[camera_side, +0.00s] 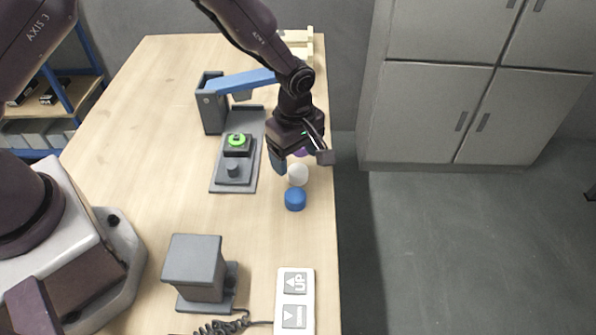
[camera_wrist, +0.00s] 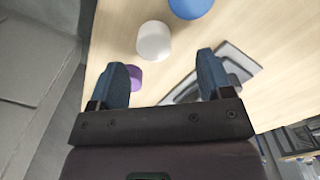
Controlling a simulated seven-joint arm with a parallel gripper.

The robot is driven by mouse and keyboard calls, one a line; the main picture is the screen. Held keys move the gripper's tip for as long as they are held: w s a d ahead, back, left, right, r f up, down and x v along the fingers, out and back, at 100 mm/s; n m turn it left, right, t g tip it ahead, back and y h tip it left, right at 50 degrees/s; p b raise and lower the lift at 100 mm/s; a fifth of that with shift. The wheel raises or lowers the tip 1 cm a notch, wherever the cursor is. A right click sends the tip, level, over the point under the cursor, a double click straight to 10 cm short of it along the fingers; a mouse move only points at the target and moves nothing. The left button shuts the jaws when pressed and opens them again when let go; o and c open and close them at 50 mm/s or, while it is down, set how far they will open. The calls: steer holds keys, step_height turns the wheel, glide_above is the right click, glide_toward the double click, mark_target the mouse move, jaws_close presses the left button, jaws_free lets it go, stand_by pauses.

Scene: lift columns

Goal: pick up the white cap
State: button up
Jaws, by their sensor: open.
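The white cap (camera_side: 298,174) is a small rounded cylinder on the wooden table, near its right edge in the side view. It also shows in the wrist view (camera_wrist: 154,41), beyond and between the two fingertips. My gripper (camera_side: 299,161) is above the table close to the white cap, and its jaws are apart. In the wrist view my gripper (camera_wrist: 162,72) has nothing between its blue-grey fingers in its grip. A blue cap (camera_side: 295,199) stands just in front of the white one. A purple cap (camera_wrist: 136,77) is partly hidden by the left finger in the wrist view.
A grey fixture (camera_side: 236,176) with a green ring (camera_side: 237,140) and a blue lever (camera_side: 243,82) stands left of the caps. A grey block (camera_side: 195,262) and an up/down control panel (camera_side: 295,300) are at the front. The table's right edge is close to the caps.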

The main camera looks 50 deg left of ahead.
mark_target(298, 170)
steer(key=f, duration=0.5)
steer(key=shift+w+f, duration=0.1)
steer(key=shift+w, duration=0.3)
steer(key=c, duration=1)
